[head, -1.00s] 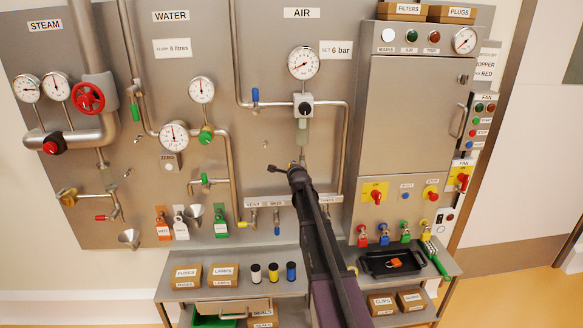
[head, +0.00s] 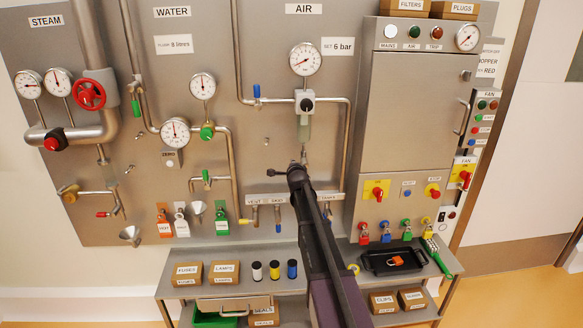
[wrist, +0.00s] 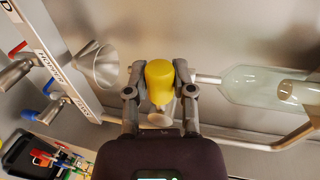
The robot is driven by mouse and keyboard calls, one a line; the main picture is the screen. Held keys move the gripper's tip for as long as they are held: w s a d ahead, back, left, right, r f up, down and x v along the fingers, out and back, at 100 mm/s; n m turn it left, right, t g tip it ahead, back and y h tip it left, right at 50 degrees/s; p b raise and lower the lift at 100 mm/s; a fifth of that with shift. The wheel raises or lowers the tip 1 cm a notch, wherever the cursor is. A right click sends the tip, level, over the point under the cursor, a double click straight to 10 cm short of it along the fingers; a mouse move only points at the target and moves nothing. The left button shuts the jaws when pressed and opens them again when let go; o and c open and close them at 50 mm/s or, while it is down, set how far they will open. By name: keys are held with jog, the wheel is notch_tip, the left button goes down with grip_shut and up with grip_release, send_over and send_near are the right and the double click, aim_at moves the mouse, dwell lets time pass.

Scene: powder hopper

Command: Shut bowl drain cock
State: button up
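The clear bowl (head: 303,128) hangs under the air regulator in the head view. It lies sideways at the right of the wrist view (wrist: 262,85), a thin metal stem running from it towards my gripper. The drain cock's rounded yellow handle (wrist: 160,80) is between my fingers in the wrist view. My gripper (wrist: 160,72) has one finger close against each side of the handle and looks shut on it. Grey metal shows below the handle. In the head view my gripper (head: 289,168) is just below the bowl, and the dark arm and fingers hide the cock.
A horizontal pipe with vent and other labelled valves (head: 265,200) runs below my gripper. A metal funnel (wrist: 100,64) shows left in the wrist view. The steel cabinet (head: 415,115) stands right. A shelf (head: 240,287) with boxes and a black tray (head: 372,262) lies below.

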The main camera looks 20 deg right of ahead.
jog(key=o, duration=0.5)
jog(key=shift+w+a+f, duration=0.15)
jog(key=shift+a+f, duration=0.05)
jog(key=shift+a, duration=0.45)
jog(key=s+a+f+n+g+y, duration=0.1)
jog(key=s+a+f+n+g, duration=0.1)
jog(key=s+a+f+n, duration=0.3)
jog(key=s+a+f+n+g+y, duration=0.1)
jog(key=s+a+f+n+g, duration=0.15)
jog(key=s, duration=0.45)
jog(key=s+a+f+n+g, duration=0.2)
jog(key=s+a, duration=0.3)
jog(key=s, duration=0.1)
jog(key=s+a+f+n+g, duration=0.1)
jog(key=s+a+n+g, duration=0.1)
jog(key=s, duration=0.6)
jog(key=s+a+f+n+g+y, duration=0.1)
jog(key=s+a+f+n+g, duration=0.1)
jog(key=s, duration=0.7)
jog(key=s+a+f+n+g+y, duration=0.1)
jog(key=s+a+n+g, duration=0.3)
jog(key=s+n, duration=0.3)
jog(key=shift+s+a+f+n, duration=0.15)
jog(key=shift+s+a+n, duration=0.1)
jog(key=shift+s+a, duration=0.55)
jog(key=shift+w, duration=0.15)
